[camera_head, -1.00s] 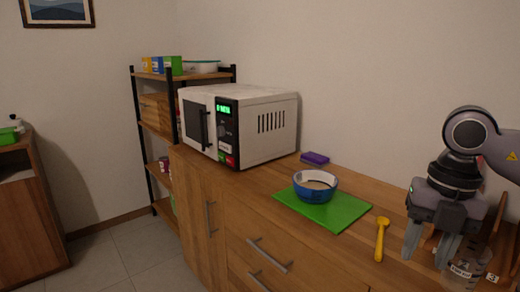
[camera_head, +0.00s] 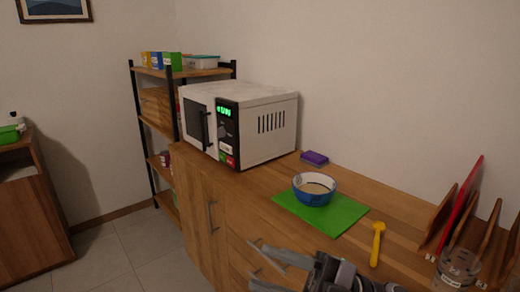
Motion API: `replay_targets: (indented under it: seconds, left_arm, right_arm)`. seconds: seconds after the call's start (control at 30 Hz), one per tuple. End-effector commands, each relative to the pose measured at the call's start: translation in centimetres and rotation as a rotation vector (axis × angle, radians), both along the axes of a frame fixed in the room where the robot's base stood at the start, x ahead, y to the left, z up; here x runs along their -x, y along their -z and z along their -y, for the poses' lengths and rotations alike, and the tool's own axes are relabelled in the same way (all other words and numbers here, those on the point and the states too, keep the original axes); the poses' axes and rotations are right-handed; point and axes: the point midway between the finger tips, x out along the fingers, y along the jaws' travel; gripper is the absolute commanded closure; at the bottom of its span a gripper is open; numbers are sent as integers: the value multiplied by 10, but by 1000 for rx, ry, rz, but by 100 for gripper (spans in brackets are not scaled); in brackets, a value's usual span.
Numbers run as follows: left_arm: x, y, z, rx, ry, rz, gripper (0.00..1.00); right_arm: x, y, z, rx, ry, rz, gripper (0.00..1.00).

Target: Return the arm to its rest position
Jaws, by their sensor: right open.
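My right gripper (camera_head: 260,268) shows at the bottom of the head view, in front of the counter's drawers. Its two grey fingers point left and are spread, with nothing between them. The arm behind it is cut off by the bottom edge. A clear glass jar (camera_head: 455,270) with a label stands at the right on the counter (camera_head: 402,240), apart from the gripper. My left gripper is out of the picture.
A blue bowl (camera_head: 314,198) stands on a green board (camera_head: 348,213). A white microwave (camera_head: 268,122) and a purple sponge (camera_head: 314,158) are farther back. A wooden rack (camera_head: 440,217) holds a red board (camera_head: 462,203).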

Motion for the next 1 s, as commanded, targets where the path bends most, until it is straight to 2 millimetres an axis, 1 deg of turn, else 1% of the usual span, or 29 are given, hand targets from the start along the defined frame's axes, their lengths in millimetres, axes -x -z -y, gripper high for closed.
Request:
replay_targets:
  seconds: [0.07, 0.13, 0.23, 0.27, 0.37, 0.4, 0.47, 0.5, 0.57, 0.6, 0.67, 0.7, 0.73, 0.8, 0.9, 1.0]
  left_arm:
    - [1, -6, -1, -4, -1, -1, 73]
    - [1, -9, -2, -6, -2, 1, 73]
    - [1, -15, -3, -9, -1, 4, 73]
    - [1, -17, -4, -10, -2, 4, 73]
    - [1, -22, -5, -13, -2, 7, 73]
    - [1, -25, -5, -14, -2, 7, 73]
    - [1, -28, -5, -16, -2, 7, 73]
    - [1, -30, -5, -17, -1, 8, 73]
    - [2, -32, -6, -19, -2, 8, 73]
    - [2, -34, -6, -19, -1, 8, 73]
    - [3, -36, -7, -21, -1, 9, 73]
    - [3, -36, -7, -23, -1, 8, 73]
    - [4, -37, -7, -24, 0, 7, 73]
    - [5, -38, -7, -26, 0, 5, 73]
    - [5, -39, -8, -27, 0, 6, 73]
    - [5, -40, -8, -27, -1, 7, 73]
  right_arm:
    - [-11, 3, 9, -87, 116, -107, 57]
    - [-22, 12, 21, -144, 226, -201, 57]
    - [-34, 35, 42, -203, 388, -346, 57]
    - [-37, 43, 49, -212, 437, -392, 57]
    - [-41, 78, 74, -232, 597, -556, 57]
    - [-39, 95, 84, -231, 659, -624, 57]
    - [-33, 121, 99, -222, 751, -729, 57]
    - [-27, 139, 109, -210, 809, -801, 57]
    - [-13, 168, 125, -184, 893, -912, 57]
    - [-2, 186, 134, -163, 944, -985, 57]
    - [17, 212, 147, -127, 1012, -1090, 57]
    - [31, 228, 154, -102, 1051, -1156, 57]
    - [42, 238, 159, -83, 1076, -1201, 57]
    - [64, 259, 168, -44, 1122, -1292, 57]
    - [89, 277, 176, 2, 1162, -1382, 57]
    - [101, 286, 180, 24, 1180, -1427, 57]
